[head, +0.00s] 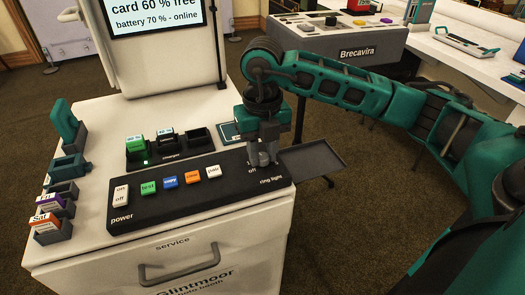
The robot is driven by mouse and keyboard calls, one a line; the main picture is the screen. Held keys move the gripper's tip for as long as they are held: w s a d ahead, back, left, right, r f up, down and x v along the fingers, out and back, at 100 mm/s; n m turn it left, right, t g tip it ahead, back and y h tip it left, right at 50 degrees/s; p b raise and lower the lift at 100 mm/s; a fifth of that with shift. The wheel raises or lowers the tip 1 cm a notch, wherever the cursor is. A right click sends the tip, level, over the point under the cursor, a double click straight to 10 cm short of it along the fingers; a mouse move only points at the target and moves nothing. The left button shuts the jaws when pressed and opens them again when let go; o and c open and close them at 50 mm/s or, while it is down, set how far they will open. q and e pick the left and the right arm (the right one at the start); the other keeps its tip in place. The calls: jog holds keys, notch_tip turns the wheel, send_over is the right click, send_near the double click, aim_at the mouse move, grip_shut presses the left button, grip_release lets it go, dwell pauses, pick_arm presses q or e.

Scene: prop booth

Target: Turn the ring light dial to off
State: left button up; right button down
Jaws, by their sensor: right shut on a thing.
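The black control panel (175,205) lies on top of the white booth cabinet. The ring light dial (263,159) is at its right end, above the printed words "ring light". My right gripper (263,156) points down over it and is shut on the dial, with a finger on each side. The fingers hide most of the dial, so its pointer and setting cannot be read. An "off" mark (252,170) shows just below the gripper. My left gripper is not in view.
A power switch (121,195) and several coloured buttons, such as the green test button (148,188), line the panel. Behind are a charger with batteries (137,150) and a screen (150,15). A dark tray (312,158) sticks out right of the cabinet.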

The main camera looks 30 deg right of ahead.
aim_at(263, 156)
jog(key=n+b, duration=0.1)
jog(key=n, duration=0.5)
jog(key=shift+n, duration=0.3)
jog(key=n+b, duration=0.1)
jog(key=n, duration=0.2)
jog(key=shift+n, duration=0.3)
jog(key=n+b, duration=0.1)
jog(key=n, duration=0.2)
jog(key=shift+n, duration=0.3)
jog(key=n+b, duration=0.1)
jog(key=n, duration=0.2)
jog(key=shift+n, duration=0.7)
jog(key=c, duration=0.8)
grip_release()
notch_tip(263, 156, up, 13)
jog(key=p, duration=0.3)
jog(key=shift+p, duration=0.35)
